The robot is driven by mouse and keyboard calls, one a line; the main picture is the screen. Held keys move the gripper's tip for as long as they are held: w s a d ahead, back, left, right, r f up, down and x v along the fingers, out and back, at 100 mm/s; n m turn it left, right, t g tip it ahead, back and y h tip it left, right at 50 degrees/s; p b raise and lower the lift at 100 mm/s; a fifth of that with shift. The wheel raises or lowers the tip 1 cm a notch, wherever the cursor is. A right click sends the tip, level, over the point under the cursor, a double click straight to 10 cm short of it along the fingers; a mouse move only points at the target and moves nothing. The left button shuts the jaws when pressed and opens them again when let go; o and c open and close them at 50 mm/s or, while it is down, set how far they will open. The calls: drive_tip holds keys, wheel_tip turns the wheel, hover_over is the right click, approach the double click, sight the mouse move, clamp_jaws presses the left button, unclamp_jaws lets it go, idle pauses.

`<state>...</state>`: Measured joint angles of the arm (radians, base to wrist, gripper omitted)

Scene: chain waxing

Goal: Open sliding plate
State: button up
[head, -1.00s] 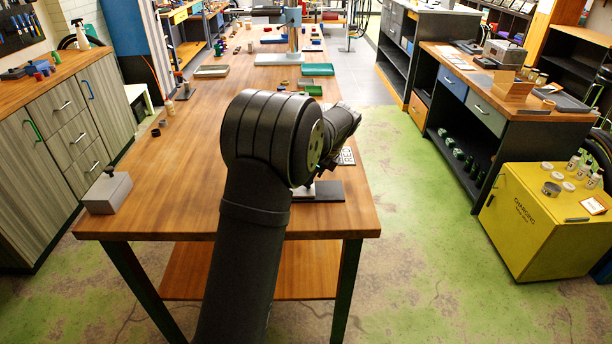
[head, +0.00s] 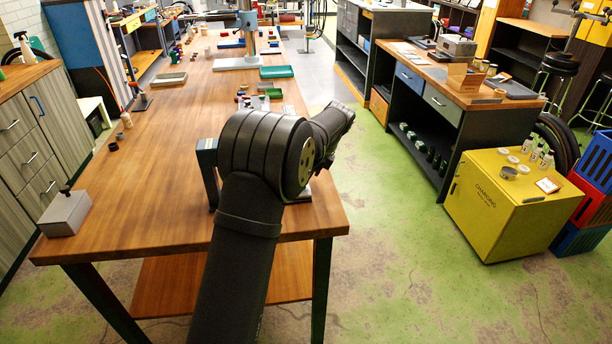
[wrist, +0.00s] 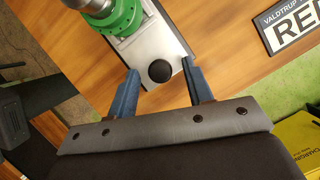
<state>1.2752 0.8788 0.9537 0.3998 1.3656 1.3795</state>
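In the wrist view, a grey metal plate (wrist: 148,42) with a round black knob (wrist: 159,71) lies on the wooden table. My gripper (wrist: 160,66) is open, with one blue finger on each side of the knob and visible gaps between. A green part with a metal shaft (wrist: 122,14) stands on or over the plate's far end; how they join is cut off by the frame. In the head view my arm hides the gripper and most of the plate.
The long wooden table (head: 160,165) carries a grey box with a black knob (head: 65,212) at its front left. A dark upright frame (head: 207,172) stands just left of my arm. A sign (wrist: 297,22) lies right of the plate. A yellow cabinet (head: 490,215) stands to the right.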

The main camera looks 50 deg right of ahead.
drive_tip(key=shift+r, duration=0.1)
drive_tip(key=v, duration=1.7)
drive_tip(key=x, duration=1.7)
drive_tip(key=shift+w+a, duration=0.15)
drive_tip(key=shift+w, duration=0.05)
drive_tip(key=shift+s, duration=0.1)
